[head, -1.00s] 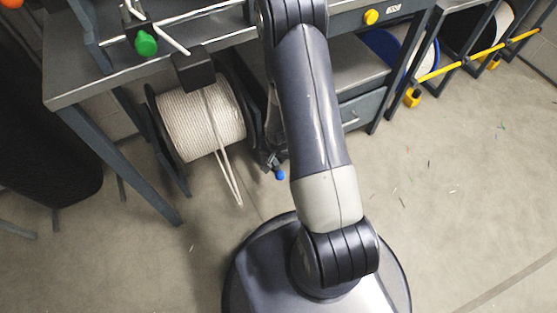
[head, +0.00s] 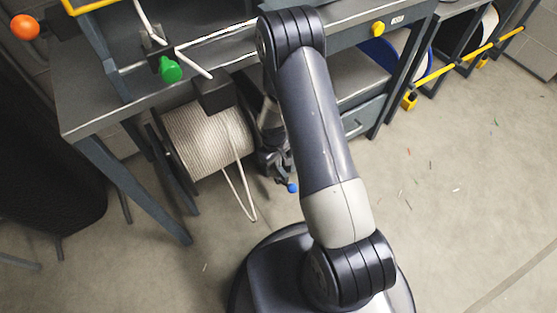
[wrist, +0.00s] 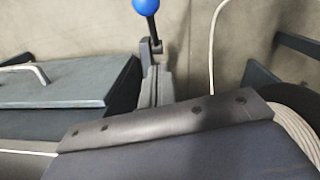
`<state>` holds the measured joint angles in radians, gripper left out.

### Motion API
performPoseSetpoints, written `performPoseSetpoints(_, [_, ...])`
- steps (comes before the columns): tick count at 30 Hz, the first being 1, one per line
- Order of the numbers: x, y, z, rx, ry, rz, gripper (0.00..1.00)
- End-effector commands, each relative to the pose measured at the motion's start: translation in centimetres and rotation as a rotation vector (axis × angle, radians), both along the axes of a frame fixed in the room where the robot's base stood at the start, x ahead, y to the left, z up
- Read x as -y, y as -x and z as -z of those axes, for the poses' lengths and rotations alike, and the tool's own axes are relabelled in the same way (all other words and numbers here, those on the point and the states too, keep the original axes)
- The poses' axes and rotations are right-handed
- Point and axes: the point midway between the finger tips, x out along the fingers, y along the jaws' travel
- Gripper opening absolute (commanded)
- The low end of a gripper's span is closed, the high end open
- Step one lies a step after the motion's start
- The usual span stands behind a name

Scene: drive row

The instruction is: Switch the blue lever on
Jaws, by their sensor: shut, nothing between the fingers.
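The blue lever has a blue ball knob (head: 292,188) at its end. In the head view it hangs low under the bench, right of the rope drum, with the knob pointing down and out toward me. In the wrist view the blue knob (wrist: 145,6) is at the top edge, on a short dark stem rising from a grey bracket. My gripper (head: 272,150) is low under the bench close to the lever, mostly hidden behind my arm. It is shut and empty. I see no contact with the knob.
A rope drum (head: 205,140) with a hanging rope loop stands left of the lever. A grey drawer unit (wrist: 65,82) is on its other side.

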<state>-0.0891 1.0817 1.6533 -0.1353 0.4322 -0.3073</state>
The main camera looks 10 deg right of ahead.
Motion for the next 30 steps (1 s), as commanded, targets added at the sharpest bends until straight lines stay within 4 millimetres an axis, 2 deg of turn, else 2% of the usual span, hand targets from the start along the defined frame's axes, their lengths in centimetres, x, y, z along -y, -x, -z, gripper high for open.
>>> performPoseSetpoints(1, [0.1,0.1,1.7,-0.004,0.0,0.001,0.0])
performPoseSetpoints(7, [0.3,0.2,5.9,-0.002,0.0,-0.001,0.0])
performPoseSetpoints(12, [1.6,2.2,6.1,-0.001,0.001,0.002,0.0])
performPoseSetpoints(16, [2.1,3.1,6.2,0.0,0.0,0.002,0.0])
performPoseSetpoints(30, [2.3,3.5,6.3,0.001,0.0,0.001,0.0])
